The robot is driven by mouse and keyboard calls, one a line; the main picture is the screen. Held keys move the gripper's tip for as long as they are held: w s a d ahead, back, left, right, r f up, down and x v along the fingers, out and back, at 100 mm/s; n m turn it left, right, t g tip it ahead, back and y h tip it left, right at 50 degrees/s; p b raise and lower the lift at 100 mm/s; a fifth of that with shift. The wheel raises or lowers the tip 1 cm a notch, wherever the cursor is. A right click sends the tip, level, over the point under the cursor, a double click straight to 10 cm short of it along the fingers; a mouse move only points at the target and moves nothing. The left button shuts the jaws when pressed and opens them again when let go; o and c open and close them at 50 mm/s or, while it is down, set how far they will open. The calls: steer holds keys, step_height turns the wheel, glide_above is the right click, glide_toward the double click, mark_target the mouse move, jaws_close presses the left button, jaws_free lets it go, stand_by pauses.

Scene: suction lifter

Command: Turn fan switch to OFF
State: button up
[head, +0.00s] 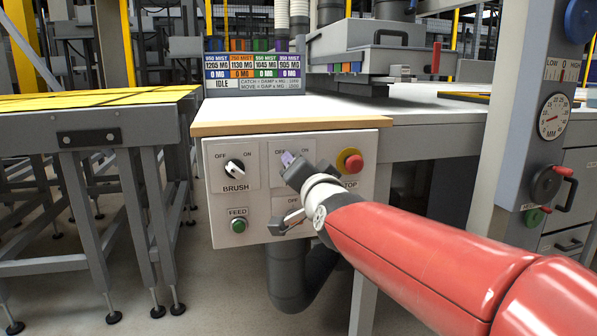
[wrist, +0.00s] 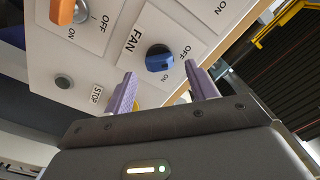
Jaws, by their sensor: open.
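The fan switch, a blue knob (wrist: 160,58) on a white plate labelled FAN, OFF and ON, is in the wrist view. I cannot clearly tell which label it points to. My gripper (wrist: 160,69) is open, its two purple fingers on either side of the knob's front in that view. The gap in depth is hard to judge, and no contact is clear. In the head view my gripper (head: 288,159) is at the upper middle of the control panel (head: 222,222) and hides part of the switches there. The FAN label cannot be read in that view.
The panel also carries a BRUSH knob (head: 236,167), a green FEED button (head: 239,226) and a red button (head: 353,164). An orange knob (wrist: 67,12) is near the fan plate in the wrist view. The worktop edge (head: 290,123) lies just above the panel.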

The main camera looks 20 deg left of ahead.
steer(key=shift+b+v, duration=0.4)
steer(key=shift+v, duration=2)
